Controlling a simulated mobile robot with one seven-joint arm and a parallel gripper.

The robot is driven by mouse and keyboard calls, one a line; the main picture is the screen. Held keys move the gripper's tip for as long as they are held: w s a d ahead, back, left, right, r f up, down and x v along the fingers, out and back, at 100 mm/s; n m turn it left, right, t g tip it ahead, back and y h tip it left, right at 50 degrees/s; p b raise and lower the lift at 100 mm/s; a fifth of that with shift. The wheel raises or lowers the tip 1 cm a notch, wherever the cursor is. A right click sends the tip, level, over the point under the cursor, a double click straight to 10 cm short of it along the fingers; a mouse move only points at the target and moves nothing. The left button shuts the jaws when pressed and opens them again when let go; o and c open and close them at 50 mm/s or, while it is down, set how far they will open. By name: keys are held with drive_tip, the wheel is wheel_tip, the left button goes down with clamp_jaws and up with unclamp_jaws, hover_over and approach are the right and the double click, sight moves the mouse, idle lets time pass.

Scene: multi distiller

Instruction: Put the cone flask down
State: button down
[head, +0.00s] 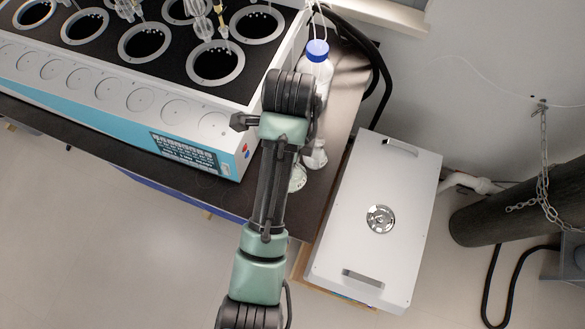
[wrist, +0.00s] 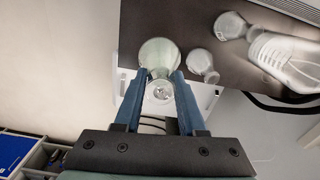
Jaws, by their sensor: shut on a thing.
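A clear, greenish cone flask (wrist: 158,52) is between the blue fingertips of my gripper (wrist: 161,76) in the wrist view. My gripper is shut on it. The flask's wide part overlaps the dark bench top's edge in that view; I cannot tell whether it touches the bench. In the head view a greenish glass piece (head: 297,178), seemingly this flask, shows beside my arm near the bench's front right corner. My arm hides the gripper there.
The dark bench (head: 338,125) also bears a second small flask (wrist: 203,64), a third flask (wrist: 230,26) and a blue-capped bottle (head: 317,62). The multi distiller (head: 215,128) stands to the left. A white box (head: 375,240) stands right of the bench.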

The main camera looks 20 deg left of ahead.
drive_tip(key=s+a+f+m, duration=0.1)
drive_tip(key=s+f, duration=0.3)
drive_tip(key=f, duration=0.8)
drive_tip(key=shift+s+a+p, duration=0.15)
drive_tip(key=shift+a+p, duration=0.2)
drive_tip(key=shift+a, duration=0.1)
drive_tip(key=shift+f, duration=0.2)
drive_tip(key=shift+c, duration=2.4)
unclamp_jaws()
wheel_tip(320, 180, up, 12)
drive_tip(key=shift+r, duration=0.1)
